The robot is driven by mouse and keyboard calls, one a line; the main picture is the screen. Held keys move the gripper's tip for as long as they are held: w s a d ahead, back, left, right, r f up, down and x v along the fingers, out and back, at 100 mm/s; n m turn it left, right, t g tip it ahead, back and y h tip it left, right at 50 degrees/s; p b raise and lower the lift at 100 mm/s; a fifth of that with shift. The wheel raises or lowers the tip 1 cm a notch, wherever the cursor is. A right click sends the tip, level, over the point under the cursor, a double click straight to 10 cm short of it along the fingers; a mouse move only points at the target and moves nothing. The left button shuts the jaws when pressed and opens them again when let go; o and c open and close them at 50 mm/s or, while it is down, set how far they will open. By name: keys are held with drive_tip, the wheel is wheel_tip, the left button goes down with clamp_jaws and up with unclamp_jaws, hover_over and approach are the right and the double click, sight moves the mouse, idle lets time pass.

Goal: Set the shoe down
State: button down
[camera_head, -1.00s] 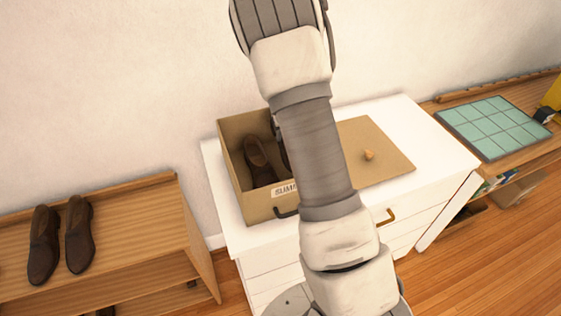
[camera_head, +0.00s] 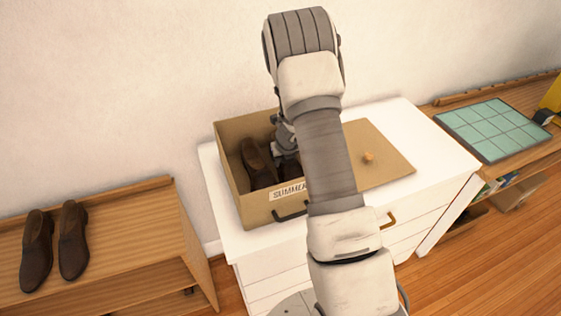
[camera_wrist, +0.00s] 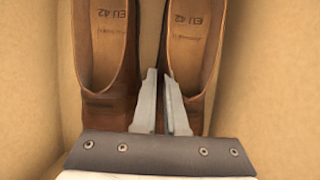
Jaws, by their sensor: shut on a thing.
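The open cardboard box (camera_head: 236,190) stands on the white dresser, with a "SUMMER" label on its front. Two brown shoes lie side by side in it: the left shoe (camera_head: 258,163) and the right shoe (camera_head: 290,171), partly hidden by my arm. In the wrist view, the left shoe (camera_wrist: 108,50) and right shoe (camera_wrist: 193,45) show "EU 42" insoles. My gripper (camera_wrist: 160,76) is inside the box, at the inner wall of the right shoe, with one finger in the gap between the shoes. It is shut on the right shoe. Whether its sole touches the floor of the box is hidden.
A flat cardboard lid (camera_head: 372,150) with a round knob lies right of the box on the dresser (camera_head: 412,125). Another pair of brown shoes (camera_head: 55,245) stands on the wooden shelf at left. A green gridded mat (camera_head: 493,128) lies on the bench at right.

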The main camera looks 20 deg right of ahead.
drive_tip(key=c, duration=1)
unclamp_jaws()
drive_tip(key=shift+f, duration=0.1)
drive_tip(key=shift+o, duration=0.2)
drive_tip(key=shift+s+r, duration=0.1)
drive_tip(key=shift+r, duration=0.4)
drive_tip(key=s+a+r+n+y+p, duration=0.1)
drive_tip(key=s+a+r+n, duration=0.4)
drive_tip(key=r, duration=0.5)
drive_tip(key=s+a+r+n+y, duration=0.1)
drive_tip(key=s+a+r+n, duration=0.1)
drive_tip(key=s+r+n, duration=0.45)
drive_tip(key=s+a+r+n+y+p, duration=0.1)
drive_tip(key=s+a+r+n, duration=0.4)
drive_tip(key=r, duration=0.7)
drive_tip(key=s+r+n+t+h, duration=0.1)
drive_tip(key=s+r+n+h, duration=0.2)
drive_tip(key=s+n, duration=1.2)
wheel_tip(320, 180, up, 4)
drive_tip(key=n, duration=0.4)
drive_tip(key=shift+s+d+f, duration=0.15)
drive_tip(key=shift+s+d, duration=0.1)
drive_tip(key=shift+s, duration=0.05)
